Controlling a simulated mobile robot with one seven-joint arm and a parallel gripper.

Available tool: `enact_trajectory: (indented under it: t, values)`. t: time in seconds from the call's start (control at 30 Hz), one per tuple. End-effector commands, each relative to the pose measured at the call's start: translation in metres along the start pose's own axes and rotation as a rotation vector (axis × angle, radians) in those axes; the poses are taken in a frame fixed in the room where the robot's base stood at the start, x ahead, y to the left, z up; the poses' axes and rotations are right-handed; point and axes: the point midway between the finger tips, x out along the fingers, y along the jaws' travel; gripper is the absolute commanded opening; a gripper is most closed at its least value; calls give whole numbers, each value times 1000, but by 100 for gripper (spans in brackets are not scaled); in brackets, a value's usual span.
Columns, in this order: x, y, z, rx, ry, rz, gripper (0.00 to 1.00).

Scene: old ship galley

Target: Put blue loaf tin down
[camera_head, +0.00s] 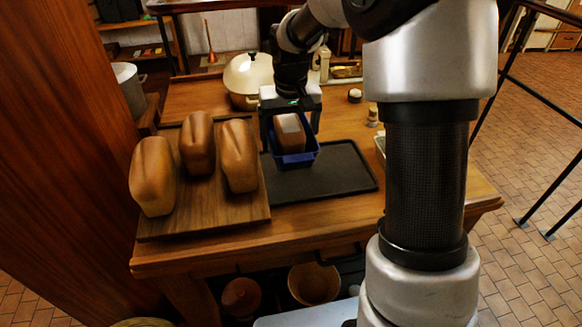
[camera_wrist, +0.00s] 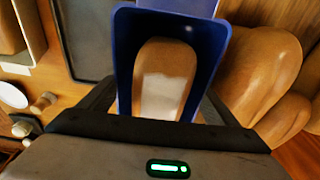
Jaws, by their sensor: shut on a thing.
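The blue loaf tin (camera_head: 295,159) holds a brown loaf with a pale patch on top (camera_head: 290,132). My gripper (camera_head: 291,118) points down and is shut on the tin. In the head view the tin is upright over the left part of a dark flat tray (camera_head: 335,172); I cannot tell whether it touches the tray. The wrist view shows the tin (camera_wrist: 124,50) close up between the fingers, with the loaf (camera_wrist: 165,75) inside it. The dark tray (camera_wrist: 85,30) shows beside it there.
A wooden board (camera_head: 200,213) with three brown loaves (camera_head: 239,155) lies left of the tray on the wooden table (camera_head: 225,262). A cream domed pot (camera_head: 248,77) stands behind. Small jars (camera_head: 355,95) are at the back right. The tray's right part is clear.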

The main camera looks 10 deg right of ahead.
Motion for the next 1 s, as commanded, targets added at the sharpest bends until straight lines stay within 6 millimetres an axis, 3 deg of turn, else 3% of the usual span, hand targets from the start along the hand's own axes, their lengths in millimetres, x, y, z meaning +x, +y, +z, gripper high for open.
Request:
enact_trajectory:
  t: [0.13,0.43,0.7,1.0]
  values:
    - [30,0,4,0,1,-1,55]
    - [51,0,7,0,2,0,55]
    - [88,0,12,0,2,-1,55]
    - [89,0,12,0,4,-1,55]
